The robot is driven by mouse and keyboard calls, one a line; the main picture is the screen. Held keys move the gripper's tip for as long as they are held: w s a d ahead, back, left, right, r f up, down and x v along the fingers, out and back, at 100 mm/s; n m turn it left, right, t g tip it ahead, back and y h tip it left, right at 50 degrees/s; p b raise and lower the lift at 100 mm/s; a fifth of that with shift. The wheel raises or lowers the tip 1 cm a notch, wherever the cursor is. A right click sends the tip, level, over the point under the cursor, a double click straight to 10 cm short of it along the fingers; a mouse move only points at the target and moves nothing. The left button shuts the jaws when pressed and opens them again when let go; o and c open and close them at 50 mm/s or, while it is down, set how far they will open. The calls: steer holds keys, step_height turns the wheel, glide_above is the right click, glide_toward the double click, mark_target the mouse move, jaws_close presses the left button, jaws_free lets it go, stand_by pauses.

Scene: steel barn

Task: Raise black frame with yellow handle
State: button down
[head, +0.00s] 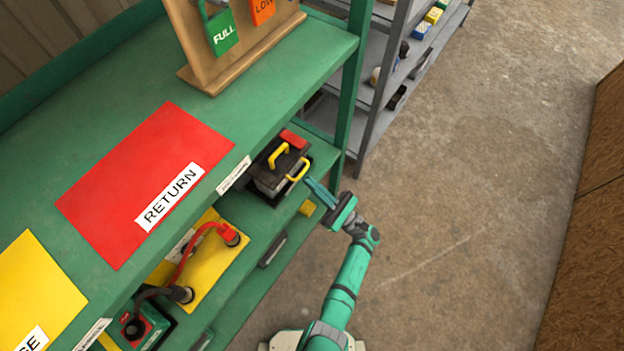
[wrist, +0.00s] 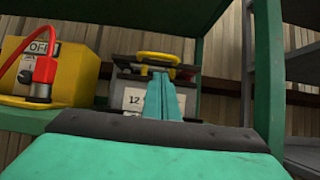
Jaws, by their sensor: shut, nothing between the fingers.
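A battery box with a white "12" label (wrist: 140,100) stands on the green rack's lower shelf. A black frame (head: 265,176) lies over its top. A yellow handle (head: 299,169) sits at the frame's front edge; it also shows in the wrist view (wrist: 158,57). A second yellow handle (head: 278,154) stands behind it on the top. My gripper (head: 309,182) is shut and empty, just in front of the box and pointing at it. In the wrist view the teal fingers (wrist: 165,92) cover part of the box's front and end below the handle. Contact cannot be told.
The green upper shelf (head: 285,65) overhangs the box, and a green post (head: 352,85) stands to its right. A yellow unit (head: 205,275) with a red cable sits to the left. The concrete floor (head: 480,150) is open.

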steer(key=shift+w+a+r, duration=0.1)
steer(key=shift+a+r, duration=0.05)
steer(key=shift+r, duration=0.5)
steer(key=shift+w+a+r, duration=0.1)
steer(key=shift+r, duration=0.55)
steer(key=shift+d, duration=0.1)
